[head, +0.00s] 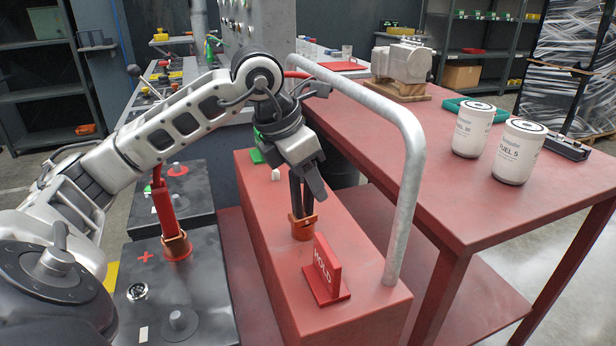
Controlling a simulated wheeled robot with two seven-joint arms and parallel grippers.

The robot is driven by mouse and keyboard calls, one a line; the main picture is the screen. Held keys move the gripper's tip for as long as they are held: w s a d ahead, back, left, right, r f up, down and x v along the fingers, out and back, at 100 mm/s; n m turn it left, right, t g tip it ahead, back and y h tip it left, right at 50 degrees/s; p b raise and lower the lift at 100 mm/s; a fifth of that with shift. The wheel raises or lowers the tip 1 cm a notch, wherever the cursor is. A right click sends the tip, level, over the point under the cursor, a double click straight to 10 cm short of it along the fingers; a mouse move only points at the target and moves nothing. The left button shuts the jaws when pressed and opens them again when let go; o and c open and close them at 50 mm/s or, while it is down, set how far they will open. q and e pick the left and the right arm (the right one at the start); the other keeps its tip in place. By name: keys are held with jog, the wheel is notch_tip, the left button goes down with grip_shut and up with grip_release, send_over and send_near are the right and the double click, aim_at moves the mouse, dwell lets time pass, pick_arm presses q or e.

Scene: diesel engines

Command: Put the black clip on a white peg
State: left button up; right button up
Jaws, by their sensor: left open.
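The black clip (296,196) stands upright on the red cart top, black handles up and copper-coloured jaws at the bottom, at a small orange-red base. My left gripper (305,180) reaches down from above and is open at the clip's handles; one grey finger shows on the right side, and I cannot tell whether the fingers touch it. A short white peg (275,174) stands farther back on the same cart, near a green piece (257,156). My right gripper is not in view.
A red HOLD sign (325,272) stands just in front of the clip. A grey handrail (408,180) arches along the cart's right side. A red clip (165,212) stands on a black battery (205,275) at left. Two white fuel filters (472,130) stand on the red table (420,150).

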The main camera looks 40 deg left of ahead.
pick_arm(q)
jog(key=p+v, duration=0.3)
jog(key=v, duration=1.2)
jog(key=shift+s+r, duration=0.15)
jog(key=shift+r, duration=0.2)
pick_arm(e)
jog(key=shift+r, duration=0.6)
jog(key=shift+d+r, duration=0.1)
